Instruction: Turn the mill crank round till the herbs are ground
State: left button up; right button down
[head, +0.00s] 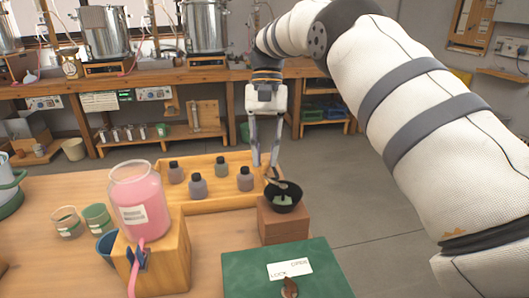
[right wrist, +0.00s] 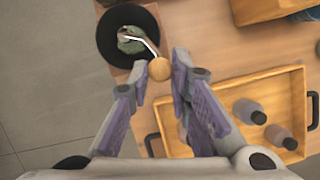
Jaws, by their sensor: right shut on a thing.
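The mill is a black bowl (head: 287,205) on a brown wooden block (head: 284,226), with green herbs in it. In the right wrist view the bowl (right wrist: 108,52) is at the upper left, with green herbs (right wrist: 131,46) inside. A bent metal crank runs from the bowl's middle over its rim to a round wooden knob (right wrist: 160,70). My right gripper (head: 265,165) comes down at the bowl's far left side, shut on the knob; its fingertips (right wrist: 163,72) are on both sides of it. My left gripper is not in view.
A wooden tray (head: 200,206) with several dark-capped bottles stands just left of the mill. A pink jar (head: 137,195) on a wooden stand (head: 172,262) is at the front left. A green board (head: 245,272) with a lock label lies in front. Grey floor is open to the right.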

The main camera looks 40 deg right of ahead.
jog(key=shift+f, duration=0.15)
jog(key=c, duration=1.5)
grip_release()
jog(key=shift+s, duration=0.1)
jog(key=shift+o, duration=0.2)
